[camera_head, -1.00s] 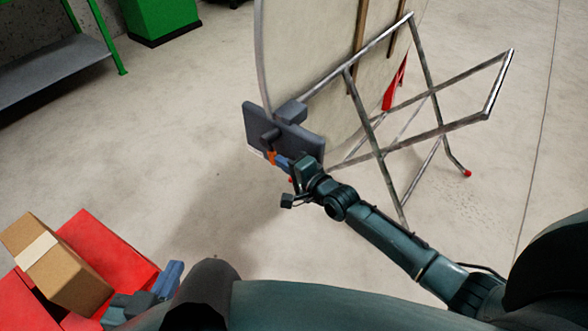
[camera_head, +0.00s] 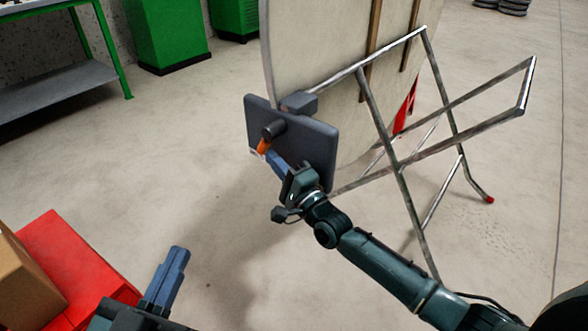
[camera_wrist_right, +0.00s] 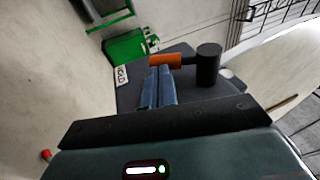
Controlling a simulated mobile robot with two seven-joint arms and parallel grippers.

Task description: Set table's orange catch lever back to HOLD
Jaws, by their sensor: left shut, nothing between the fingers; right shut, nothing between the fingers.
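The orange catch lever (camera_head: 263,146) sticks out from a dark pivot knob (camera_head: 273,130) on a grey plate (camera_head: 315,150) fixed to the folded round table (camera_head: 335,60). In the right wrist view the orange lever (camera_wrist_right: 165,61) points left from the black knob (camera_wrist_right: 208,65), towards a white label (camera_wrist_right: 122,75) that appears to read HOLD. My right gripper (camera_head: 272,157) is shut and empty, its fingertips just at the lever; whether they touch it I cannot tell. My left gripper (camera_head: 180,255) is shut and empty at the lower left, away from the table.
A red box (camera_head: 65,260) with a cardboard box (camera_head: 22,285) on it stands at the lower left. The table's metal legs (camera_head: 400,165) spread to the right. Green cabinets (camera_head: 165,35) and a workbench (camera_head: 60,80) stand at the back. The floor between is clear.

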